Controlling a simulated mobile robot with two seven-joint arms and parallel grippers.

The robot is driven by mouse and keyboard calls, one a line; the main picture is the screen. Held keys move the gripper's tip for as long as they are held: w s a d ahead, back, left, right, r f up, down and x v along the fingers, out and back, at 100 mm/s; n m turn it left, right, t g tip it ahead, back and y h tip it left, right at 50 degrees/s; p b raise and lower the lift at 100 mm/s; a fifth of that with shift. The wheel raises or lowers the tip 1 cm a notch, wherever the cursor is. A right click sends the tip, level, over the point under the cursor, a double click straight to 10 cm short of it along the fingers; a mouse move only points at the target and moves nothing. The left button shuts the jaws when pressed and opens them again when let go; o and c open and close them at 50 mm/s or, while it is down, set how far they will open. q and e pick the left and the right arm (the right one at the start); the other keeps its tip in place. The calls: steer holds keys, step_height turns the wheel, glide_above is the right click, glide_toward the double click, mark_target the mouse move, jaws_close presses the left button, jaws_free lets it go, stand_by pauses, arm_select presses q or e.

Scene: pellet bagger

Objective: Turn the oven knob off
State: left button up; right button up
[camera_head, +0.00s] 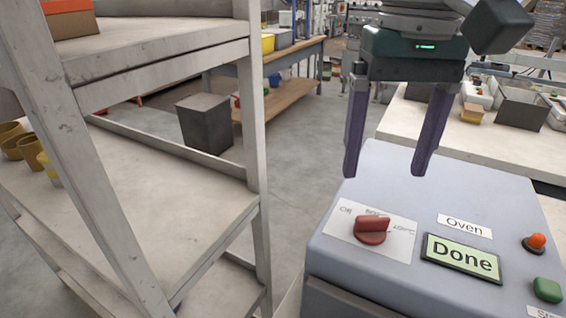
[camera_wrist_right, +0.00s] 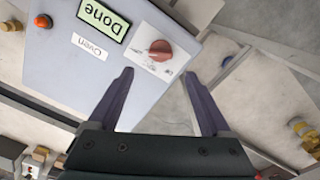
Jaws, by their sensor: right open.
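The oven's grey control box (camera_head: 345,262) stands at the lower right of the head view. Its red knob (camera_head: 371,230) sits on a white label plate at the box's left. A display reading "Done" (camera_head: 461,258) and an "Oven" label (camera_head: 465,226) are right of the knob. My right gripper (camera_head: 388,172) is open and empty above the box, with its fingers pointing down, apart from the knob. In the right wrist view the knob (camera_wrist_right: 160,50) shows beyond and between the open fingers (camera_wrist_right: 163,85). My left gripper is not in view.
An orange button (camera_head: 536,241) and a green button (camera_head: 547,290) are on the box's right side. A pale shelf rack (camera_head: 165,205) fills the left. A dark bin (camera_head: 205,125) stands on the floor behind. A table (camera_head: 430,120) with containers lies beyond the box.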

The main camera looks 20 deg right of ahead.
mark_target(373, 215)
step_height(373, 215, down, 8)
stand_by(0.4)
steer(key=shift+r, duration=0.1)
jaws_close()
stand_by(0.4)
